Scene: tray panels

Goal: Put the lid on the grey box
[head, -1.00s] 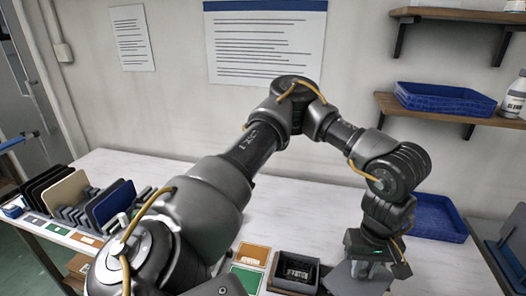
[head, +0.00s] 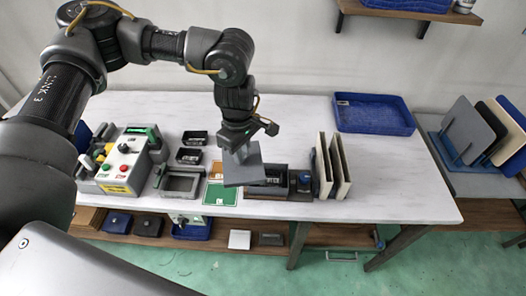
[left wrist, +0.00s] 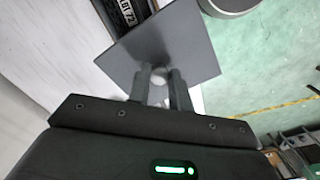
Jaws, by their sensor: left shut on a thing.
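My left gripper (head: 241,152) is shut on a flat grey lid (head: 243,174), a square plate, and holds it tilted above the table. The lid hides part of this box. The box's labelled content (left wrist: 130,12) also shows at the top of the left wrist view. My right gripper is out of view.
Left are a control panel (head: 123,165), an empty grey frame (head: 180,184), small black trays (head: 190,156) and a green card (head: 222,195). Upright panels (head: 335,165) stand close right of the box. A blue tray (head: 373,114) lies behind. The right table end is clear.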

